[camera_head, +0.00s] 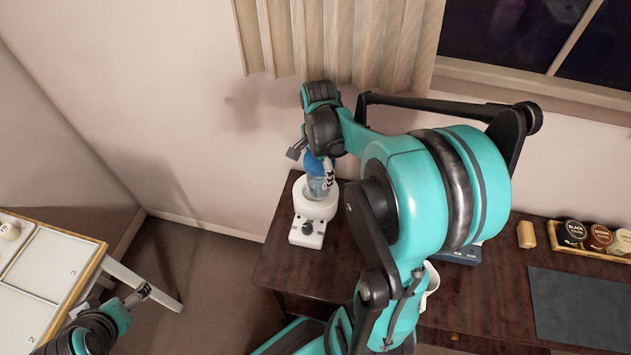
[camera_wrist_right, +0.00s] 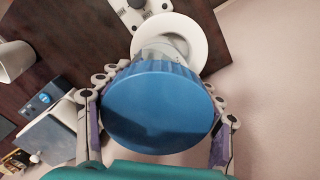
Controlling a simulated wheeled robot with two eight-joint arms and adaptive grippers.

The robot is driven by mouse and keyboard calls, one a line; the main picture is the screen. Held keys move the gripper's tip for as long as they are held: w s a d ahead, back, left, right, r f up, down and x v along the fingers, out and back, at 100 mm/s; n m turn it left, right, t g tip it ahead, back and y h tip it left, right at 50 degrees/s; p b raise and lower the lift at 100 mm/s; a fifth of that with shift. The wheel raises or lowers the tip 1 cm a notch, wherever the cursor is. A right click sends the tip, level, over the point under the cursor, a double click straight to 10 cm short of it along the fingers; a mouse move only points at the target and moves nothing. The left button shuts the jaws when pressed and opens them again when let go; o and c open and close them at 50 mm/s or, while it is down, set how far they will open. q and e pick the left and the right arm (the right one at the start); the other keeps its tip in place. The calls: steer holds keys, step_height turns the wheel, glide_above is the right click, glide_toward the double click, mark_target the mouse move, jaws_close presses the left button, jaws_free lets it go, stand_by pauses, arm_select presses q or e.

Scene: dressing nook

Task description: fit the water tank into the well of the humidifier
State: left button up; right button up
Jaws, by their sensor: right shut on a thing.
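The water tank (camera_head: 316,186) has a blue cap and a clear bluish body. My right gripper (camera_head: 315,171) is shut on it. In the right wrist view the blue cap (camera_wrist_right: 158,108) fills the middle, with fingers on both sides. The white humidifier (camera_head: 307,231) stands on the dark desk, with its round well toward the wall. Its white rim (camera_wrist_right: 208,45) shows beyond the tank. The tank's lower end overlaps the well opening; I cannot tell whether it is inside or just above. My left gripper (camera_head: 139,295) is at the lower left, away from the desk; its jaws are unclear.
The dark wooden desk (camera_head: 275,262) holds a white cup (camera_head: 431,284), a blue box (camera_head: 462,255), a tray of round lids (camera_head: 598,239) and a dark mat (camera_head: 580,308). A white table (camera_head: 40,268) is at left. Wall and curtain (camera_head: 340,40) are close behind the humidifier.

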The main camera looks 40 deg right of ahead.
steer(key=shift+w+d+f, duration=0.2)
steer(key=shift+w+f, duration=0.3)
steer(key=shift+w, duration=0.35)
steer(key=shift+f+b, duration=1.1)
steer(key=shift+f, duration=0.9)
steer(key=shift+f, duration=0.25)
steer(key=o, duration=1.4)
